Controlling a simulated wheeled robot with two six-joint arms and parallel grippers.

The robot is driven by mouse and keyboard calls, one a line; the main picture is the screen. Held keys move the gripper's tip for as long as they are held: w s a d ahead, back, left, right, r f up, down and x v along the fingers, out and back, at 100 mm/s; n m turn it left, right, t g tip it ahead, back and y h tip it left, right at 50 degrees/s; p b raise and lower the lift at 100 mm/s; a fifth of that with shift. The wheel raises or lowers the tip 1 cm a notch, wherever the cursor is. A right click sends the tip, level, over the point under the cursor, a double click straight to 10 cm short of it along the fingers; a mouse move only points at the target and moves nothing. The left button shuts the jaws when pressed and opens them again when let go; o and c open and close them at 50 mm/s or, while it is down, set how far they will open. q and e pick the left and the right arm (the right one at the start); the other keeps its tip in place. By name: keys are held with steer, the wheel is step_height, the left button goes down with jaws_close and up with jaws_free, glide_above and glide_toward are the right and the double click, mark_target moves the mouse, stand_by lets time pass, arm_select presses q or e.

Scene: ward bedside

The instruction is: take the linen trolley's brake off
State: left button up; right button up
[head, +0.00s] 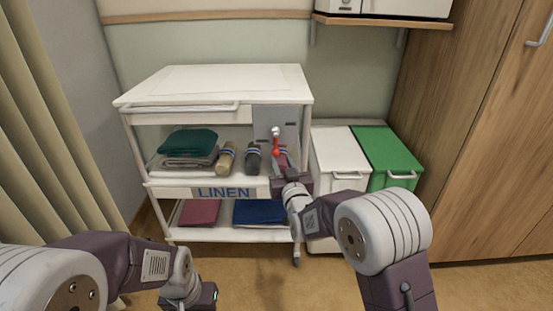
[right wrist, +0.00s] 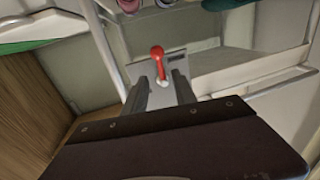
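The linen trolley (head: 205,110) is a white cart with a "LINEN" label (head: 223,193). A grey plate (head: 289,121) on its right front carries the brake lever, which has a red handle (head: 276,148) hanging down from a pale pivot. My right gripper (head: 281,162) is at the lever's lower end. In the right wrist view its two fingers (right wrist: 162,88) are apart, and the red handle (right wrist: 157,54) shows in the gap between them; I cannot tell whether they touch it. My left gripper (head: 204,298) is low at the front, away from the trolley, its fingers not clear.
A white bin (head: 340,151) and a green-lidded bin (head: 388,149) stand close on the right, before a wooden cupboard (head: 490,130). A curtain (head: 45,130) hangs at left.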

mark_target(276, 146)
steer(key=w, duration=0.3)
steer(key=w+a+b, duration=0.1)
steer(key=w, duration=0.5)
steer(key=shift+a+r, duration=0.1)
steer(key=shift+a, duration=0.25)
steer(key=shift+s, duration=0.1)
steer(key=shift+c, duration=0.3)
jaws_close()
stand_by(0.5)
